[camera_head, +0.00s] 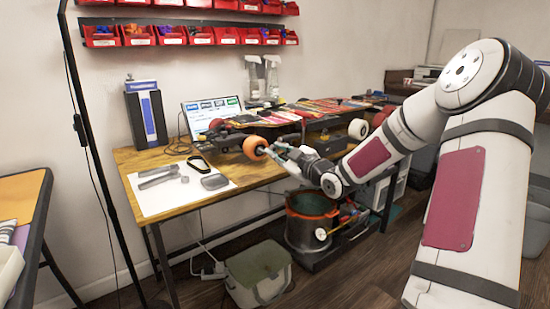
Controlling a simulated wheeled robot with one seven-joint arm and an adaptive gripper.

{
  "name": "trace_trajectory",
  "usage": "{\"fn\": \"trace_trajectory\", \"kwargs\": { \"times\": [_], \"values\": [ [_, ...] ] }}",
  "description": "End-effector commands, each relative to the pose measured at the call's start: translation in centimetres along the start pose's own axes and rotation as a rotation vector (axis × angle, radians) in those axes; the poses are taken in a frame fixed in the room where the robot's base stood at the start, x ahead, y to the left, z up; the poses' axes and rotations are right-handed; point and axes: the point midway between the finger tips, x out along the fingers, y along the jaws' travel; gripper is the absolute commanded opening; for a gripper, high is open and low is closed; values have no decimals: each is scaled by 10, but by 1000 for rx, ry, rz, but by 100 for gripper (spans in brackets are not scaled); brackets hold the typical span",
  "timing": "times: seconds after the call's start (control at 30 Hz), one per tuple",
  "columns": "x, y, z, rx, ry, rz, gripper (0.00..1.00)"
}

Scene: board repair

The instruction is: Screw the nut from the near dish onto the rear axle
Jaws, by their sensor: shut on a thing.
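The skateboard (315,108) lies across the bench with its wheels out to the sides. An orange wheel (254,147) is at its near left end, and the axle end there is mostly hidden by my gripper. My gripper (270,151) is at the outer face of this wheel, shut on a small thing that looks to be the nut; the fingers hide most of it. I cannot tell whether it is on the thread. A small grey dish (215,182) lies on the white mat (165,205); its contents are too small to make out.
Grey tools (160,177) and a black-rimmed oval item (198,162) lie on the mat. A laptop (212,112) and spray bottles (272,77) stand at the back of the bench. A lamp pole (90,150) rises at left.

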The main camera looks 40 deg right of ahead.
Motion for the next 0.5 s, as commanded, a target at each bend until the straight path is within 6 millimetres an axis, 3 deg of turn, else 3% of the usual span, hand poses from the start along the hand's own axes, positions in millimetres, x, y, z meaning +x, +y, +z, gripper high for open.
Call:
{"fn": "trace_trajectory", "kwargs": {
  "times": [0.5],
  "values": [
    [12,-13,18,1,4,3,0]
  ]
}}
